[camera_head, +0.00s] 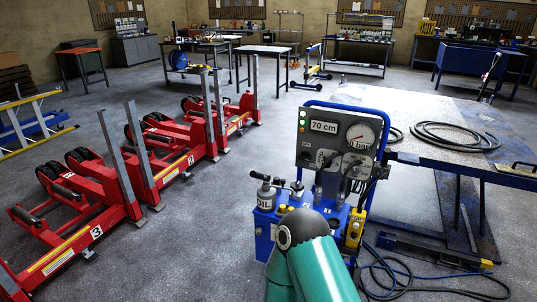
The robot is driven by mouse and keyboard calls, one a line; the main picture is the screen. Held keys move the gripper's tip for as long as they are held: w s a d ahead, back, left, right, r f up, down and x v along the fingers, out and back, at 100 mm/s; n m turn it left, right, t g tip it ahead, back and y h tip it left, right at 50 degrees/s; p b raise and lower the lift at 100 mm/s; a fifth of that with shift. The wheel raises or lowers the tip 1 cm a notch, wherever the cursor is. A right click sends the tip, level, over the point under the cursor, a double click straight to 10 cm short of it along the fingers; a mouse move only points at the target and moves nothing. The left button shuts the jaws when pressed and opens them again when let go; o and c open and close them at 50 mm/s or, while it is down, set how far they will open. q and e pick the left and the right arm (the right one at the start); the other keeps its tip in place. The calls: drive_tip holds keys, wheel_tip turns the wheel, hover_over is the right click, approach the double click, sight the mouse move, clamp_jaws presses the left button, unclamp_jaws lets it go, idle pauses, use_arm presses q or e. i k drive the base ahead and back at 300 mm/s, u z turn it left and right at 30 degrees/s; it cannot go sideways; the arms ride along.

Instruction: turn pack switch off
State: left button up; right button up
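The blue power pack (264,240) stands just right of the picture's middle, with a grey control panel (333,140) on top. The panel has a display reading "70 cm" (323,126), a round bar gauge (361,136) and small indicator lights at its left edge, one of them green. Dark controls and cables sit low on the panel. I cannot tell which one is the pack switch or how it is set. One of my arms, teal with a dark joint cap, covers the front lower part of the pack. Neither gripper shows.
A grey oil can (266,196) and a yellow box (355,228) sit on the pack. Red numbered jack units (80,222) stand on the left. A large table (430,150) with coiled black hose (455,136) is at the right. Blue cable (400,287) lies on the floor.

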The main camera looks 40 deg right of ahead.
sight(304, 156)
drive_tip(key=u, duration=0.05)
drive_tip(key=i, duration=0.75)
drive_tip(key=z, duration=0.6)
drive_tip(key=i, duration=0.55)
drive_tip(key=z, duration=0.4)
drive_tip(key=k, duration=0.95)
drive_tip(key=z, duration=0.15)
drive_tip(key=i, duration=0.95)
drive_tip(key=u, duration=0.05)
